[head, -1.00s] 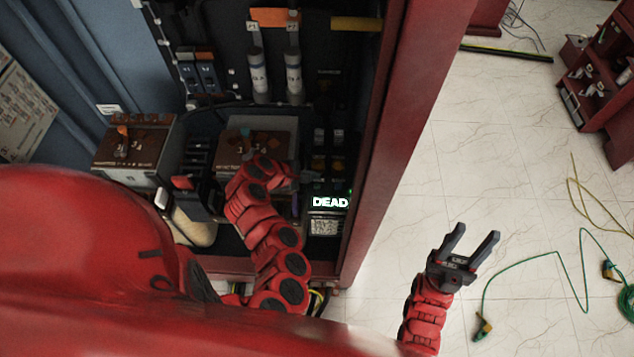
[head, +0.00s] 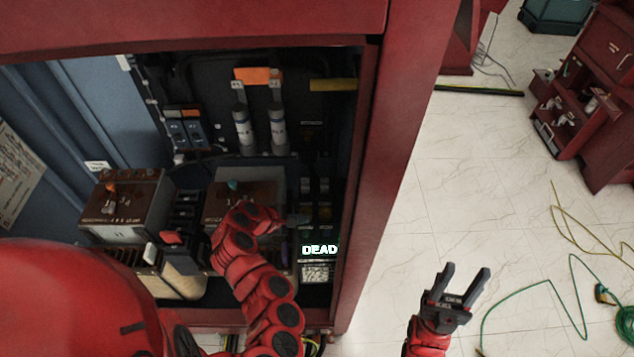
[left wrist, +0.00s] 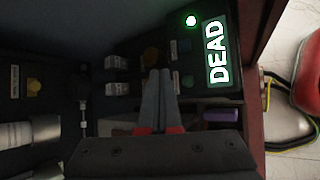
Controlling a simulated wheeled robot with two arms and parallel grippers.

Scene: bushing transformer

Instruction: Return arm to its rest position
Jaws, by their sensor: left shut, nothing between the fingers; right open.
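My left arm (head: 255,270) reaches into the open red cabinet (head: 395,150). My left gripper (head: 296,220) is above and left of the lit "DEAD" display (head: 320,250); it looks small and dark there. In the left wrist view, the left gripper's fingers (left wrist: 160,98) are together and empty, and the "DEAD" display (left wrist: 216,55) with a green light is above right of them. My right gripper (head: 456,287) is open and empty, outside the cabinet over the tiled floor.
Two brown-topped boxes (head: 125,195) (head: 245,190) and white cylinders (head: 277,130) stand inside the cabinet. The cabinet's right post is close to my left arm. A green cable (head: 545,285) and a yellow cable lie on the floor at right, near a red shelf (head: 585,110).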

